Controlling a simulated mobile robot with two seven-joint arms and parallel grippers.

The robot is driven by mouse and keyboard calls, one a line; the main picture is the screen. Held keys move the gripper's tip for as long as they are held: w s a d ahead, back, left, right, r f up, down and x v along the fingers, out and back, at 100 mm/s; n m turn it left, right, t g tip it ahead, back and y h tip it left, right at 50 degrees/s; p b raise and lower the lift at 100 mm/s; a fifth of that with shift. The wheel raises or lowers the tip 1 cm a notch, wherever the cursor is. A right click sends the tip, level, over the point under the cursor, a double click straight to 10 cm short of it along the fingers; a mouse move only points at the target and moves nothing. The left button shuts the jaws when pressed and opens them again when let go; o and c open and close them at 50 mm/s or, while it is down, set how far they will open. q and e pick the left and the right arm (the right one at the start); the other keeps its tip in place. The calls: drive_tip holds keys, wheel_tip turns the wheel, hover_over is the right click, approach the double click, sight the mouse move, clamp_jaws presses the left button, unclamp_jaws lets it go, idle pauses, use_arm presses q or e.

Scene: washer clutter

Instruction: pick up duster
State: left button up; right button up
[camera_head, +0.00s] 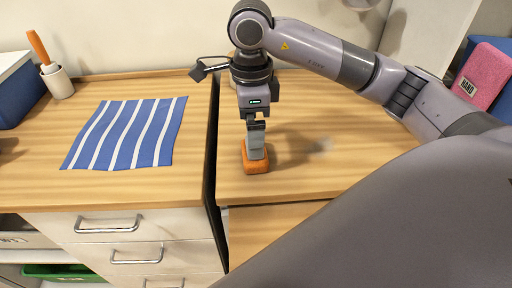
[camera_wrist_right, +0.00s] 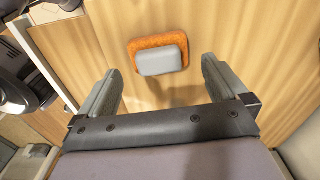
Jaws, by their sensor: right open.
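The duster, an orange block with a grey top (camera_head: 255,167), sits on the wooden counter near its front edge, just right of the gap between the counters. In the right wrist view the duster (camera_wrist_right: 161,55) lies ahead of the fingers and between their lines. My right gripper (camera_head: 256,124) points down above it, with its fingers apart. It also shows in the wrist view (camera_wrist_right: 162,68), open and empty. Whether the fingertips reach down beside the grey top is hard to tell. My left gripper is not in view.
A blue-and-white striped cloth (camera_head: 126,134) lies flat on the left counter. A white cup (camera_head: 57,82) with an orange-handled tool stands behind it. A blue box (camera_head: 18,92) is at far left. A pink item (camera_head: 484,76) is at the right. A dark gap separates the counters.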

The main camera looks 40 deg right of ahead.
drive_tip(key=f, duration=0.3)
drive_tip(key=f+p, duration=0.1)
drive_tip(key=f, duration=0.1)
drive_tip(key=shift+s+d+f, duration=0.1)
drive_tip(key=shift+s+f, duration=0.1)
drive_tip(key=shift+f, duration=0.2)
drive_tip(key=c, duration=0.8)
drive_tip(key=shift+r, duration=0.1)
wheel_tip(320, 180, up, 8)
drive_tip(key=shift+r, duration=0.25)
wheel_tip(320, 180, up, 11)
drive_tip(key=shift+r+p, duration=0.2)
drive_tip(key=shift+p, duration=0.75)
